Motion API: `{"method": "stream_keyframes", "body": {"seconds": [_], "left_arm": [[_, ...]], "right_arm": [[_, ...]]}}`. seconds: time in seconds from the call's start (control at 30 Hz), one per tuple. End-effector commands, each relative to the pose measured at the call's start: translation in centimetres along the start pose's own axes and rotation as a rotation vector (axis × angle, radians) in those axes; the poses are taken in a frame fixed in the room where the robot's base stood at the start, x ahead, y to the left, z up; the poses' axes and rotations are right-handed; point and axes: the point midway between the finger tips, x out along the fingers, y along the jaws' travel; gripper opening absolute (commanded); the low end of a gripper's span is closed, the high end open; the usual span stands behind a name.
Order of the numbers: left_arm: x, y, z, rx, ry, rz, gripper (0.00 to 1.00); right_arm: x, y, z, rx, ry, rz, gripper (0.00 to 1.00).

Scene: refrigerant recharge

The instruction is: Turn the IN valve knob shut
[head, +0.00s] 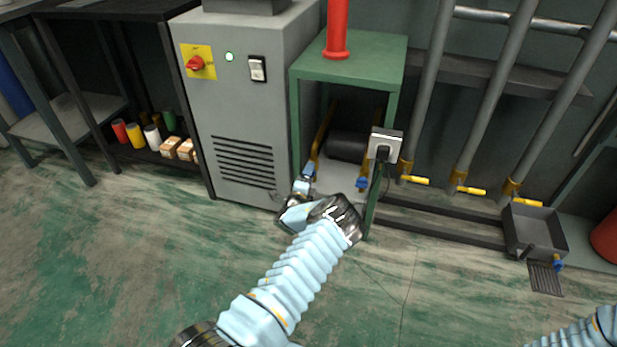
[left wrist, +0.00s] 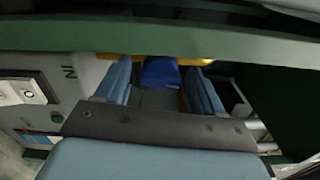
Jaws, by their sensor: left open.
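The IN valve knob is a small blue knob (head: 309,170) on a yellow pipe at the left of the green-framed bench. In the left wrist view the blue knob (left wrist: 160,72) lies between the tips of my two fingers, with a gap on each side. An "IN" label (left wrist: 69,73) is on the grey panel to its left. My left gripper (head: 304,182) is open and reaches in at the bench's front; in the left wrist view its fingers (left wrist: 160,88) stand on either side of the knob. Of my right arm only a link shows; its gripper is out of view.
A second blue knob (head: 362,184) and a grey socket box (head: 385,144) are to the right. A grey cabinet (head: 237,130) stands close on the left. The floor in front is clear.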

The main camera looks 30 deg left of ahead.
Motion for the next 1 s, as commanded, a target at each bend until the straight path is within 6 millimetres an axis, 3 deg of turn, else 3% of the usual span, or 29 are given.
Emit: {"method": "stream_keyframes", "body": {"seconds": [0.33,0.67,1.0], "left_arm": [[0.42,-0.01,0.02,0.001,0.0,0.0,0.67],[0.4,0.01,0.01,0.001,0.0,0.001,0.16],[0.38,0.06,0.02,-0.134,0.0,0.002,0.14]], "right_arm": [[0.04,0.0,0.01,0.0,0.0,0.0,0.43],[0.04,0.0,0.01,0.0,0.0,0.0,0.43],[0.65,0.16,0.06,-0.001,-0.002,-0.002,0.43]]}}
